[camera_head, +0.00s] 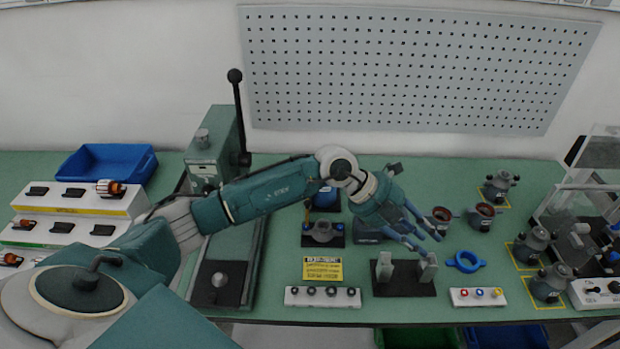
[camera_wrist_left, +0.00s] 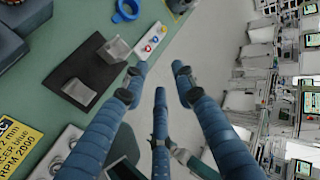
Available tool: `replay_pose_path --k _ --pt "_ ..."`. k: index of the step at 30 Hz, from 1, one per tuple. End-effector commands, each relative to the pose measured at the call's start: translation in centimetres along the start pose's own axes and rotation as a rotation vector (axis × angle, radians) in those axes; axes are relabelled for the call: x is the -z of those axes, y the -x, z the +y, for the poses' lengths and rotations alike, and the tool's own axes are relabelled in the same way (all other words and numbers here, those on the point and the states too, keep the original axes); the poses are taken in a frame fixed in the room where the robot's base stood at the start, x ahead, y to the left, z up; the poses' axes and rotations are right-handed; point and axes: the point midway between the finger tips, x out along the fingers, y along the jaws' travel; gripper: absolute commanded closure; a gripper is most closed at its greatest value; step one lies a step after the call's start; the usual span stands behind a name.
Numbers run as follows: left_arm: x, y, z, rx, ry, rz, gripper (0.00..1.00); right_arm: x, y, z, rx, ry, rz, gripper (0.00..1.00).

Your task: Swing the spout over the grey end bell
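A grey end bell (camera_head: 323,231) with side ears sits on a dark square base left of centre on the bench. Just behind it stands a blue rounded device (camera_head: 326,197) with a thin orange piece at its left; my arm partly hides it, and I cannot make out the spout clearly. My left gripper (camera_head: 428,238) hangs to the right of the end bell, above the bench and behind the black fixture. In the left wrist view its fingers (camera_wrist_left: 158,78) are spread with nothing between them. My right gripper is in neither view.
A black fixture with two grey blocks (camera_head: 384,268), a blue ring (camera_head: 466,261) and a white button strip (camera_head: 478,297) lie near the front edge. A yellow sign (camera_head: 322,269) stands before the end bell.

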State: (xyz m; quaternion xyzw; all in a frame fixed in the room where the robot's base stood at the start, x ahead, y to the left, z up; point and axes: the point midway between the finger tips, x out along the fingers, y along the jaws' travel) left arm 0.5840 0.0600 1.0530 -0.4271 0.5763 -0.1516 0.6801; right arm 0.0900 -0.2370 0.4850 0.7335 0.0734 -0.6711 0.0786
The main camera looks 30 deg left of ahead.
Motion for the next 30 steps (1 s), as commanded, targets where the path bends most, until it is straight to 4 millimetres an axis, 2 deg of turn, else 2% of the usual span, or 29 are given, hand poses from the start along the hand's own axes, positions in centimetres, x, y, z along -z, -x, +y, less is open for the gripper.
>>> replay_pose_path --k 1,3,6,9,12,15,19,27,30 --pt "-2.6 1.8 2.9 -0.139 -0.006 -0.048 0.73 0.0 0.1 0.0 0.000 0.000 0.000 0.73" --pt "-5.7 4.6 6.8 -0.321 0.013 -0.113 0.73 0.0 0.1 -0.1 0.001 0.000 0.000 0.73" --pt "-9.4 9.5 11.2 -0.536 0.061 -0.212 0.73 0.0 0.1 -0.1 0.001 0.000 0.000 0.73" --pt "-11.9 14.2 14.1 -0.695 0.118 -0.301 0.73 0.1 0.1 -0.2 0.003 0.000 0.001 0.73" --pt "-13.3 17.8 15.8 -0.801 0.167 -0.368 0.73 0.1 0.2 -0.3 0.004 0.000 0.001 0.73" --pt "-14.0 20.0 16.8 -0.861 0.198 -0.409 0.73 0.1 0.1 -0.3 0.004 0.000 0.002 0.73" --pt "-14.3 20.5 17.9 -0.889 0.215 -0.425 0.73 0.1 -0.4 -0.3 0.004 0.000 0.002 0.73" --pt "-15.4 17.9 21.3 -0.888 0.214 -0.424 0.73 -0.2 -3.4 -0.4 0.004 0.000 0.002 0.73" --pt "-15.7 17.4 21.9 -0.886 0.212 -0.425 0.73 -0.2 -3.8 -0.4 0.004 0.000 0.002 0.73"
